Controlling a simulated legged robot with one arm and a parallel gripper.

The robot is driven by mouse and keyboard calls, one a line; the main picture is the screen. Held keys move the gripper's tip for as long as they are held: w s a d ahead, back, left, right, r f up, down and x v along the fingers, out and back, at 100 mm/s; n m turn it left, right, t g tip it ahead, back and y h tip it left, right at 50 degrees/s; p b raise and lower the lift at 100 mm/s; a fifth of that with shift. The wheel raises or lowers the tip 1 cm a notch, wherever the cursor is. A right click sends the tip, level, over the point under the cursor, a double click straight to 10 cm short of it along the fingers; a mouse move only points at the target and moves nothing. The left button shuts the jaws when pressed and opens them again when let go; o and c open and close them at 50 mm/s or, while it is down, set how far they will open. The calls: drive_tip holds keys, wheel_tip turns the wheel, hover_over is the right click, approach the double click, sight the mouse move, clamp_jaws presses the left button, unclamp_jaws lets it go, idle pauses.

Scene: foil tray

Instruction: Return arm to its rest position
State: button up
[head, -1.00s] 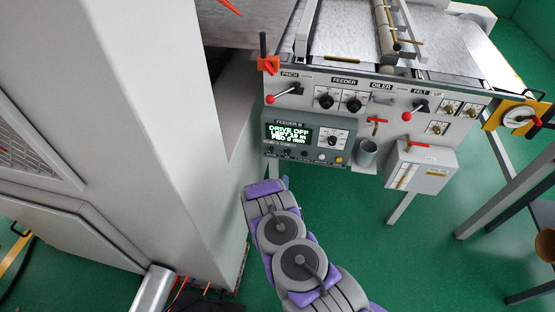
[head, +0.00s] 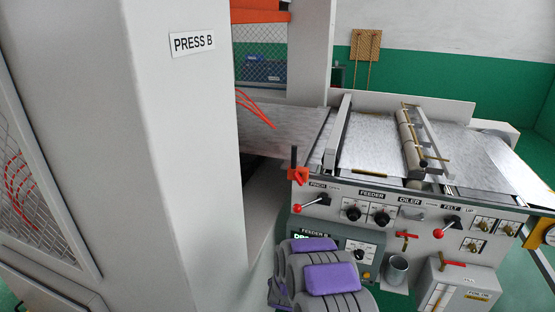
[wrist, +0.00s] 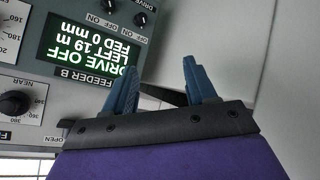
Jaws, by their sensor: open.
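My gripper (wrist: 160,82) shows in the wrist view with its two blue fingers apart and nothing between them. It is in front of the feeder panel, whose lit display (wrist: 85,50) appears upside down and reads drive off, left 19 m, fed 0 mm. My purple and grey arm (head: 330,280) shows at the bottom middle of the head view and covers part of that panel. The gripper itself is hidden in the head view.
A tall grey press column (head: 185,150) marked PRESS B stands close on the left. The feeder table (head: 380,145) carries red-knobbed levers, including one on the left (head: 298,208). A grey cup (head: 396,270) and a white box (head: 460,288) are on its front, right of my arm.

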drive_tip(key=s+d+r+m+g+y, duration=0.15)
drive_tip(key=s+r+g, duration=0.45)
drive_tip(key=s+r, duration=1.2)
drive_tip(key=s+d+r+m+g, duration=0.1)
drive_tip(key=s+d+r+g, duration=0.1)
drive_tip(key=s, duration=0.9)
drive_tip(key=s+d+r+m+g+h, duration=0.1)
drive_tip(key=s+d+r, duration=0.4)
drive_tip(key=s, duration=0.6)
drive_tip(key=s+d+r+m+g, duration=0.2)
drive_tip(key=s+d+r+g, duration=0.1)
drive_tip(key=s, duration=0.8)
drive_tip(key=shift+d+r, duration=0.2)
drive_tip(key=shift+r, duration=0.7)
